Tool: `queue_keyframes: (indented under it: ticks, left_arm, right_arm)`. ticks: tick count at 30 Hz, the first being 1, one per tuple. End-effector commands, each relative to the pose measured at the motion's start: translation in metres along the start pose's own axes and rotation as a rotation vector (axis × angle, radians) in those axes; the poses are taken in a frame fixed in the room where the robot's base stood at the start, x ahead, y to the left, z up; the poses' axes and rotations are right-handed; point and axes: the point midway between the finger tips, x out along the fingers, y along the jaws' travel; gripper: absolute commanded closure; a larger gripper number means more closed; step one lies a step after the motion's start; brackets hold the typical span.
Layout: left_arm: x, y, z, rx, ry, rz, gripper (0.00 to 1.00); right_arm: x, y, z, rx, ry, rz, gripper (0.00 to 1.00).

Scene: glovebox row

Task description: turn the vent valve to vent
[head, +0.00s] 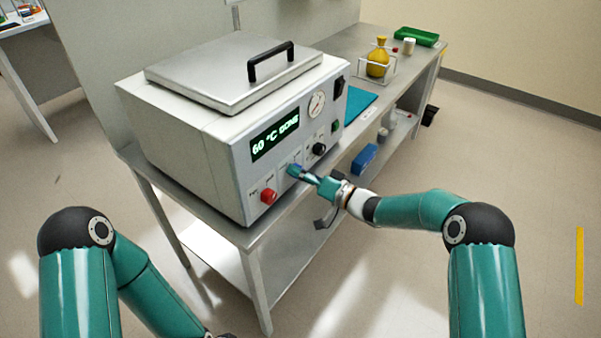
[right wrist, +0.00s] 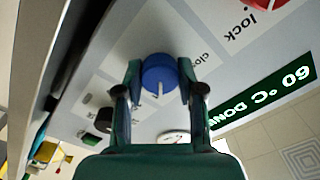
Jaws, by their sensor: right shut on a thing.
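The vent valve looks to be the blue knob (right wrist: 160,73) on the front panel of the grey oven-like box (head: 180,150). It also shows in the head view (head: 294,169), partly hidden by my gripper. My right gripper (right wrist: 161,80) is shut on the blue knob, one finger on each side. A white pointer line on the knob points toward the bottom of the right wrist view. A label starting "clo" is at the knob's upper right there; the rest of its lettering is hidden or unreadable. My left gripper is out of view, below the head view.
A red knob (head: 268,196) is left of the blue one, a black knob (head: 319,149) to its right. The display (head: 275,141) reads "60 °C DONE". A gauge (head: 317,104) is above. The bench (head: 367,133) holds a yellow flask (head: 378,62) and green tray (head: 416,37).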

Motion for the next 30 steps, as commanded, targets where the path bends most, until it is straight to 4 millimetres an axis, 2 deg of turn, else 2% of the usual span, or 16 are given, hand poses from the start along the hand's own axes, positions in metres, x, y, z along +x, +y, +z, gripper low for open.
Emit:
queue_keyframes:
  ticks: [10, 11, 15, 25, 30]
  left_arm:
    - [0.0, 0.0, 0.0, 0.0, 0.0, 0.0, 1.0]
    - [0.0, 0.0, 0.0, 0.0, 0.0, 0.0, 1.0]
    - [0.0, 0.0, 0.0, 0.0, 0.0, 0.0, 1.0]
    - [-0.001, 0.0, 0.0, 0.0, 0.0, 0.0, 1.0]
    - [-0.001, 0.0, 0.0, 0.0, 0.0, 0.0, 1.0]
  right_arm:
    - [-0.001, 0.002, -0.002, 0.006, 0.006, 0.005, 0.97]
    - [-0.001, 0.002, -0.002, 0.006, 0.006, 0.005, 0.57]
    - [-0.001, 0.002, -0.002, 0.004, 0.005, 0.004, 0.37]
    - [-0.003, 0.001, -0.001, 0.003, 0.003, 0.002, 0.37]
    - [-0.018, 0.002, -0.002, 0.005, 0.004, 0.004, 0.37]
